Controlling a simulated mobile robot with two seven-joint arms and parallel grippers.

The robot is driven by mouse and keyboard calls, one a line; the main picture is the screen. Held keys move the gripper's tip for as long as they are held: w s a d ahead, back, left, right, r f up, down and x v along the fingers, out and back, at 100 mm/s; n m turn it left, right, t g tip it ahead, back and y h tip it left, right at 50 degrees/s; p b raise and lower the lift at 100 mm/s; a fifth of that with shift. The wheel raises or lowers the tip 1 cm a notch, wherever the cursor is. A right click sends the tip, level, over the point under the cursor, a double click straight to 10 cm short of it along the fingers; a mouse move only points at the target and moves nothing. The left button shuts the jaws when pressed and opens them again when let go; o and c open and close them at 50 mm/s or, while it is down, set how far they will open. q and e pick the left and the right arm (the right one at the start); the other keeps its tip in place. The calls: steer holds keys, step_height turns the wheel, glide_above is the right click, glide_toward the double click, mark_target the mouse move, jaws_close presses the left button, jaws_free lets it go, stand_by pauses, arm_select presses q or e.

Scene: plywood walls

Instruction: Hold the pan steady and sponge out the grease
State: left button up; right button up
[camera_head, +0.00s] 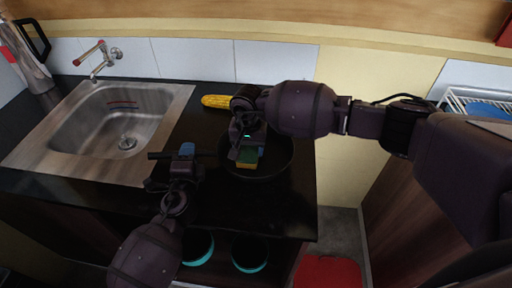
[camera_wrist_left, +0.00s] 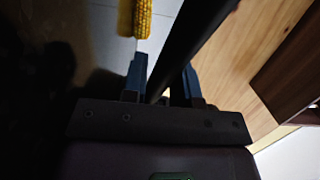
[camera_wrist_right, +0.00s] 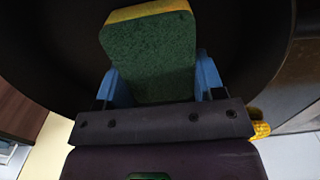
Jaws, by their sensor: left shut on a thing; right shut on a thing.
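The dark round pan (camera_head: 282,160) stands on the black counter right of the sink, its handle (camera_head: 158,155) pointing left. My left gripper (camera_head: 186,152) is shut on the pan handle; the handle also shows between its blue fingers in the left wrist view (camera_wrist_left: 182,45). My right gripper (camera_head: 244,150) is shut on the sponge, green on one side and yellow on the other (camera_head: 247,158). In the right wrist view the sponge (camera_wrist_right: 150,55) sits between the blue fingers, over the dark pan. I cannot tell whether it touches the pan floor. No grease can be made out.
A corn cob (camera_head: 216,101) lies on the counter behind the pan. A steel sink (camera_head: 105,120) with a tap is at the left. A white dish rack (camera_head: 478,104) stands at the right. Two dark, teal-rimmed round things (camera_head: 250,268) are low at the front.

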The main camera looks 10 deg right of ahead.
steer(key=d, duration=0.1)
steer(key=s+d, duration=0.1)
steer(key=d, duration=0.1)
steer(key=shift+s+d, duration=0.1)
steer(key=shift+d, duration=0.15)
arm_select(q)
steer(key=shift+r, duration=0.1)
arm_select(e)
step_height(320, 180, up, 9)
steer(key=shift+f, duration=0.15)
stand_by(0.5)
arm_select(q)
steer(key=o, duration=1)
steer(key=shift+s, duration=0.45)
steer(key=s, duration=0.3)
steer(key=s+a, duration=0.1)
steer(key=s, duration=0.3)
steer(key=s+a, duration=0.1)
steer(key=s, duration=0.3)
